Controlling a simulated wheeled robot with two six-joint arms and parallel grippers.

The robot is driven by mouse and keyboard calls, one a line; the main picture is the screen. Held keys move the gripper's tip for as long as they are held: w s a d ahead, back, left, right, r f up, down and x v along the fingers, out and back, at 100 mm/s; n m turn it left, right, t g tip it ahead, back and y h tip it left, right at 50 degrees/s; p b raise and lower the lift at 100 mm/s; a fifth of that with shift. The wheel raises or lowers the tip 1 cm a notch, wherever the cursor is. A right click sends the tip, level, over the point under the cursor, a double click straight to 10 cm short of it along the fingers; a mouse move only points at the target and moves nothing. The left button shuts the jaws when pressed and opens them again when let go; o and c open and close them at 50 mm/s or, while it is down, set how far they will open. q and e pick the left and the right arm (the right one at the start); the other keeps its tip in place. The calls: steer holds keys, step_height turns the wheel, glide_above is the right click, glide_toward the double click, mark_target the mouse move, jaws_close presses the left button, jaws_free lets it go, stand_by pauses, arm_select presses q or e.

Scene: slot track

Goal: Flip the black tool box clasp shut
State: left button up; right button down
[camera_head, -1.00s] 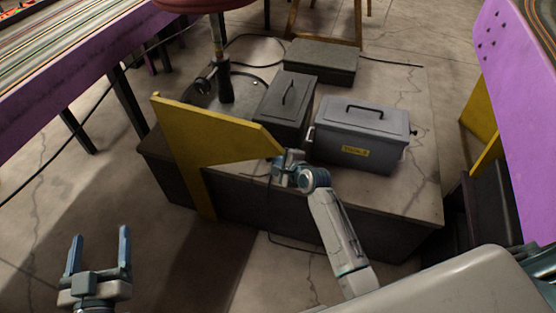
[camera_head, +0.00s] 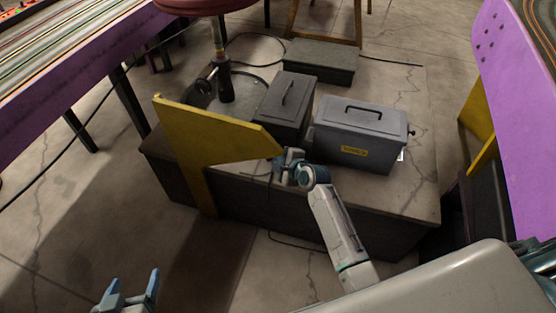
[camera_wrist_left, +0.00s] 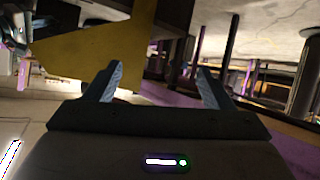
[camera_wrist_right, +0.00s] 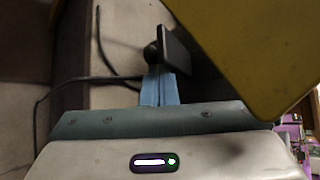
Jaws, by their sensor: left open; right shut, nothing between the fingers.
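The black tool box (camera_head: 285,103) stands on the low platform, with a handle on its lid. Its front is partly hidden by the yellow panel and my right arm. My right gripper (camera_head: 276,161) is low in front of it, beside the yellow panel's tip. In the right wrist view, my right fingers (camera_wrist_right: 160,78) are shut and empty, close below a small black flat piece with a round end (camera_wrist_right: 174,48). It may be the clasp; I cannot tell if they touch. My left gripper (camera_head: 131,283) is open and empty above the floor at lower left, far from the box.
A yellow panel (camera_head: 205,137) stands in front of the platform (camera_head: 415,195), left of my right gripper. A grey box with a yellow label (camera_head: 352,132) stands right of the black box. A dark flat case (camera_head: 322,62) lies behind. A black bottle (camera_head: 225,84) stands at left.

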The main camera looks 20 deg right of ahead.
arm_select(q)
steer(key=s+a+r+m+g+y+p, duration=0.1)
steer(key=s+a+r+g+y+p, duration=0.25)
steer(key=s+g+p, duration=0.4)
step_height(320, 180, down, 15)
steer(key=w+a+g+p, duration=0.1)
steer(key=a+g+p, duration=0.1)
steer(key=p, duration=0.2)
steer(key=shift+w+r+h, duration=0.2)
steer(key=shift+h, duration=0.15)
arm_select(e)
steer(key=shift+w+d+r+m+g+y, duration=0.15)
steer(key=shift+r+m+g+y, duration=0.2)
steer(key=shift+r+m+g, duration=0.3)
steer(key=shift+w+r+m+g+y, duration=0.15)
steer(key=shift+r+m+g+y, duration=0.2)
steer(key=shift+r+g, duration=0.35)
arm_select(q)
steer(key=shift+a, duration=0.1)
arm_select(e)
steer(key=shift+f, duration=0.15)
arm_select(q)
steer(key=shift+r, duration=0.1)
